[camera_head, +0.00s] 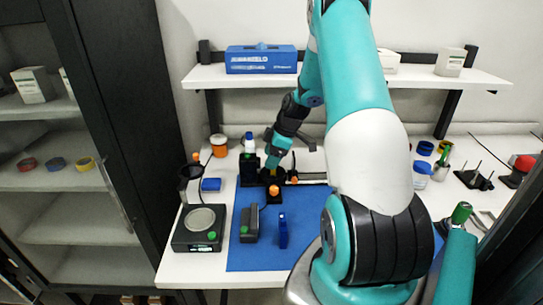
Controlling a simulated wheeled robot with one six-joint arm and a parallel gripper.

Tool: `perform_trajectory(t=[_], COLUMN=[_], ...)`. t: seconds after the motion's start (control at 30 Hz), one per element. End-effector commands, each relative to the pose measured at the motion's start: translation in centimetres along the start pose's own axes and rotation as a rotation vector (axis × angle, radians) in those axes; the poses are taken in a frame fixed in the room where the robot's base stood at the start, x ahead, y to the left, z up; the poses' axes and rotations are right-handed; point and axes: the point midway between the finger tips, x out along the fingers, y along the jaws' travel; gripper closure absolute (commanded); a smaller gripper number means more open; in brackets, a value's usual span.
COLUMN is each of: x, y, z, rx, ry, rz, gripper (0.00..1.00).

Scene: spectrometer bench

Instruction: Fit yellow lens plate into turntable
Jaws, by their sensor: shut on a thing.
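My gripper (272,168) points down over the back of the blue mat. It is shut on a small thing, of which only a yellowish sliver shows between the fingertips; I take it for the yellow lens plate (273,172). Just below is a dark spectrometer assembly with an orange-topped part (274,190), which seems to be the turntable. The fingertips are right above or at it; from this distance I cannot tell whether the plate touches it or sits in a slot.
The blue mat (250,262) also bears a dark grey block (250,224) and an upright blue piece (283,230). A scale (199,228) stands at left. Black parts (250,162) crowd the gripper's left. A wall shelf (420,77) hangs behind. The mat's front is mostly clear.

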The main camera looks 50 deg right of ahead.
Motion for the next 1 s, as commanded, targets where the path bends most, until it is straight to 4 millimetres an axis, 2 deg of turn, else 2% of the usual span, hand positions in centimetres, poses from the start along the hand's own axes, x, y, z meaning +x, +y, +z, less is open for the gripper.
perform_trajectory(t=[0.37,0.4,0.5,0.83,1.0], x=[0.3,0.3,0.3,0.0,-2.3], y=[0.0,0.0,0.0,0.1,0.1], z=[0.1,0.1,0.1,0.1,0.2], rx=[0.0,0.0,0.0,0.0,0.001], ry=[0.0,0.0,0.0,0.0,-0.001], rz=[0.0,0.0,0.0,0.002,0.005], gripper=[0.61,0.27,0.07,0.07,0.07])
